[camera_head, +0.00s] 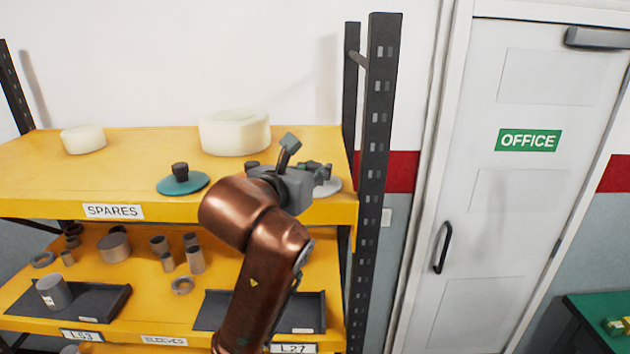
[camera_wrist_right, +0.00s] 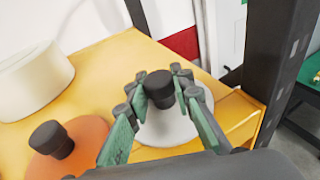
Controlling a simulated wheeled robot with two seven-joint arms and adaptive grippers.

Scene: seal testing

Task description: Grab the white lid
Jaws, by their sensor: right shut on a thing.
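The white lid (camera_wrist_right: 168,128) is a pale disc with a black knob (camera_wrist_right: 160,84), near the right end of the yellow top shelf. In the head view only a sliver of the white lid (camera_head: 333,186) shows behind my gripper. My right gripper (camera_head: 318,172) reaches over the shelf. In the wrist view the green-padded fingers of the right gripper (camera_wrist_right: 162,90) stand on both sides of the black knob and are shut on it. The lid looks level, and I cannot tell whether it still touches the shelf. My left gripper is not in view.
An orange lid (camera_wrist_right: 78,160) with a black knob lies beside the white one. A teal lid (camera_head: 183,184) lies further left. Large cream rolls (camera_head: 235,132) stand behind. A dark rack post (camera_head: 376,150) rises right of the shelf's end.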

